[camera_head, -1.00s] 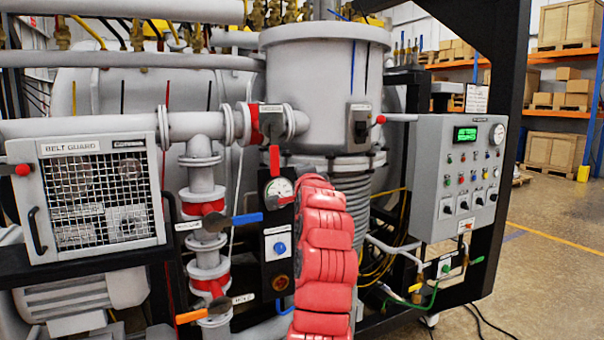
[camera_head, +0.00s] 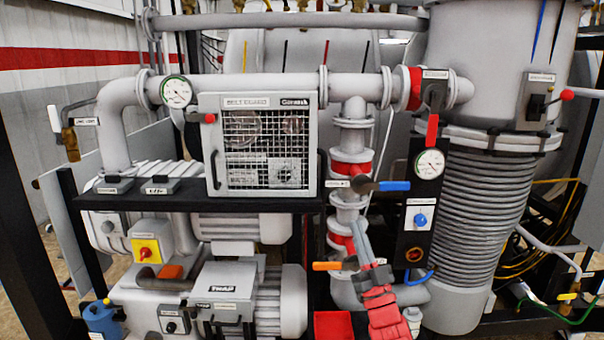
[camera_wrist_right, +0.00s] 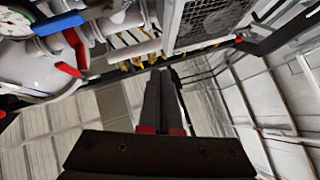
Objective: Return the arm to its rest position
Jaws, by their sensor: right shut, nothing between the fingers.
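My right arm comes up from the bottom edge in the head view, red-clad. Its right gripper (camera_head: 361,233) shows as thin grey fingers pointing up, in front of the valve column. The fingers are together with nothing between them. In the right wrist view the dark fingers of this gripper (camera_wrist_right: 162,76) lie side by side and point at open space under the furnace pipework. I cannot tell from the head view how far the fingertips are from the valves. My left gripper is not in view.
Behind the gripper are a blue-handled valve (camera_head: 392,186), an orange-handled valve (camera_head: 328,266) and a black gauge panel (camera_head: 413,240). The belt guard (camera_head: 262,145) is to the left, above the pump (camera_head: 240,300). A ribbed grey column (camera_head: 478,215) stands to the right.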

